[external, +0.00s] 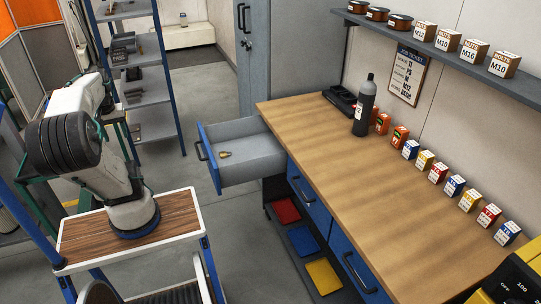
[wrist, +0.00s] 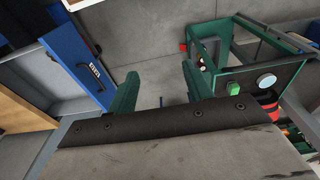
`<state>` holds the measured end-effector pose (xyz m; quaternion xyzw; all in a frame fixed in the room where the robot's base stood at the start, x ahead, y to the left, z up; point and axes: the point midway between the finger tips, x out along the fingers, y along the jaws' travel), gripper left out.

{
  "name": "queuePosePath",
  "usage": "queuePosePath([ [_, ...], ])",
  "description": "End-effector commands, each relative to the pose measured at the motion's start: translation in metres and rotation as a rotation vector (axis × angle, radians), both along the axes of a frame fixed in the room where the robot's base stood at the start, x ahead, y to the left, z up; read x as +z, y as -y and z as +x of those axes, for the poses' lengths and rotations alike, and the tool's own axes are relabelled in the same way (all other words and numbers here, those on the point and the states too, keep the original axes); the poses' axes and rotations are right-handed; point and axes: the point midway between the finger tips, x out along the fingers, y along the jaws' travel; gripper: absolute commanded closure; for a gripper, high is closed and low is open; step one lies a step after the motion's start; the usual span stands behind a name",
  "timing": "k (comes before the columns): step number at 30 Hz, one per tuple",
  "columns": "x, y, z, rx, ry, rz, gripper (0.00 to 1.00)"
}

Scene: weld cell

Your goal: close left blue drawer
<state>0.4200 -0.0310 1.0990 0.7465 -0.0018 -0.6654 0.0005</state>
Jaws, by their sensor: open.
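In the external view my arm hides the gripper.
The wooden workbench (external: 345,170) carries a dark bottle (external: 366,105) and several small boxes. Two other blue drawers under it look shut. A blue-posted shelf (external: 140,87) stands behind the open drawer. A green-framed stand (wrist: 203,50) is right of my fingers. Grey floor lies between.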

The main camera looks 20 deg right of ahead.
Motion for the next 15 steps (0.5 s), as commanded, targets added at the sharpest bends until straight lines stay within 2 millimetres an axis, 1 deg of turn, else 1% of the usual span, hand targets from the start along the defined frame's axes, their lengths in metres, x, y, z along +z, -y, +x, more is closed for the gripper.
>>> queuePosePath([
  [1, -0.001, 0.0, 0.0, 0.002, -0.003, 0.0, 0.65],
  [2, -0.002, -0.001, 0.001, 0.003, -0.01, 0.0, 0.73],
  [3, -0.005, -0.001, 0.002, 0.005, -0.024, 0.0, 0.84],
  [5, -0.011, -0.002, 0.004, 0.008, -0.059, 0.0, 1.0],
  [10, -0.037, -0.001, 0.021, 0.028, -0.215, -0.02, 1.0],
  [15, -0.066, 0.013, 0.041, 0.081, -0.392, -0.108, 1.0],
])
